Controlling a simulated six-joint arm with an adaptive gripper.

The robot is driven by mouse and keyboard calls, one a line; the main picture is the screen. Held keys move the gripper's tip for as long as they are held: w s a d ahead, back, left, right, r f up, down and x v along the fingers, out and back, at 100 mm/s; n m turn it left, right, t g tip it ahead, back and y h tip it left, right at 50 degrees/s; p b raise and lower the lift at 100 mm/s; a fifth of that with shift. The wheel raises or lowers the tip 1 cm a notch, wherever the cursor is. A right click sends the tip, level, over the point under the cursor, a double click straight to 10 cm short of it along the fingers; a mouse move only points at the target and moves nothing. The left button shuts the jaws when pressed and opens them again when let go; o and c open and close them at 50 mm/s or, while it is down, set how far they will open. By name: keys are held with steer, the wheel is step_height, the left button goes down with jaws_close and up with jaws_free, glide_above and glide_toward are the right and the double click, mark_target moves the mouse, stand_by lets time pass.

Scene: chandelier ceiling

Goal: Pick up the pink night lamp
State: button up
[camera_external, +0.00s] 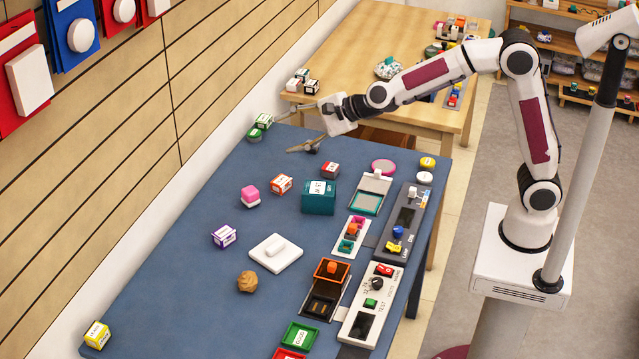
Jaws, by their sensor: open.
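A small pink block-like thing with a paler base (250,196), which looks like the pink night lamp, stands on the blue table left of centre. My gripper (286,132) is at the far end of the blue table, its fingers spread wide and pointing left. Nothing shows between the fingers. It is apart from the lamp, farther back and to the right of it in the picture. Its height above the table is hard to tell.
The blue table (180,262) holds a red-and-white box (281,184), a teal box (318,198), a white block with a knob (275,252), a purple-and-white box (224,235) and a brown lump (247,281). Panels line the right side. The left side is mostly clear.

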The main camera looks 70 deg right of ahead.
steer(key=w+f+m+h, duration=0.1)
steer(key=w+f+m, duration=0.4)
steer(key=w, duration=0.1)
steer(key=m+h, duration=0.5)
steer(key=m, duration=0.6)
glide_above(254, 195)
steer(key=s+a, duration=0.3)
steer(key=a, duration=0.2)
step_height(254, 195, down, 14)
steer(key=f+m+h, duration=0.1)
steer(key=f, duration=0.1)
steer(key=d+f+m+h, duration=0.1)
steer(key=f+m, duration=0.1)
steer(key=f, duration=0.1)
steer(key=d+f+m, duration=0.1)
steer(key=f, duration=0.1)
steer(key=shift+s+f+h, duration=0.25)
steer(key=shift+s+h, duration=0.15)
steer(key=shift+s+f+m, duration=0.15)
steer(key=shift+f+m, duration=0.35)
steer(key=shift+d, duration=0.15)
steer(key=shift+x, duration=1.25)
steer(key=shift+x, duration=2.6)
